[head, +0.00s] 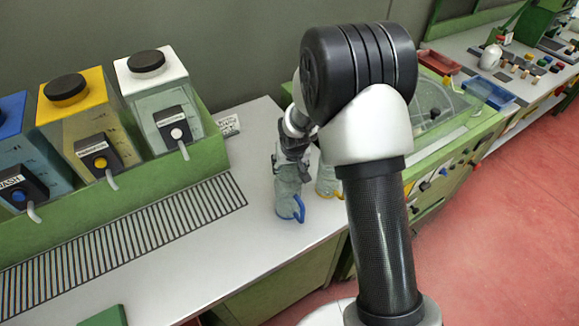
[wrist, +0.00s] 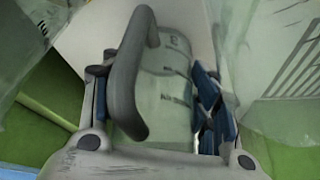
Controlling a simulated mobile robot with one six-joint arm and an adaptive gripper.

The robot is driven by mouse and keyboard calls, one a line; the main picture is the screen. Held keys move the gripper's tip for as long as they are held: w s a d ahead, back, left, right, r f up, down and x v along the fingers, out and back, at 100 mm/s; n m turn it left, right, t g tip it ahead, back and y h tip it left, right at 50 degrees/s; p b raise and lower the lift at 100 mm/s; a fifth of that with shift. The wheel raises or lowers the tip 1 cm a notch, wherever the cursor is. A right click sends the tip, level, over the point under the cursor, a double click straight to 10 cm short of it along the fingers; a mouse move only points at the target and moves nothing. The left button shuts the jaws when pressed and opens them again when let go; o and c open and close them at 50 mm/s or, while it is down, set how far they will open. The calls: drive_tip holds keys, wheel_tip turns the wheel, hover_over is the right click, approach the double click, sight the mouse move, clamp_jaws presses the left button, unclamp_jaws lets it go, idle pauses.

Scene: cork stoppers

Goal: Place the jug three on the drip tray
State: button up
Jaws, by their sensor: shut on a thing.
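My gripper (head: 292,150) is at the white counter, left of my arm's large black joint. In the wrist view my gripper (wrist: 155,95) is shut on a clear greyish jug (wrist: 172,60) with a thick grey handle. I cannot make out this jug clearly in the head view. A jug with a blue handle (head: 287,188) shows just below the gripper, and a jug with a yellow handle (head: 327,180) is partly hidden by my arm. The drip tray (head: 130,236), a long slatted strip, lies left of the gripper, in front of the dispensers. No jug stands on it.
Dispensers with blue (head: 14,120), yellow (head: 75,95) and white (head: 150,70) tops stand behind the drip tray, spouts pointing forward. A small label card (head: 228,125) is behind the gripper. A clear-lidded green unit (head: 435,110) stands to the right.

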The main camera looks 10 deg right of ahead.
drive_tip(key=shift+r, duration=0.1)
drive_tip(key=shift+f, duration=0.25)
drive_tip(key=o, duration=1.1)
drive_tip(key=shift+r, duration=0.1)
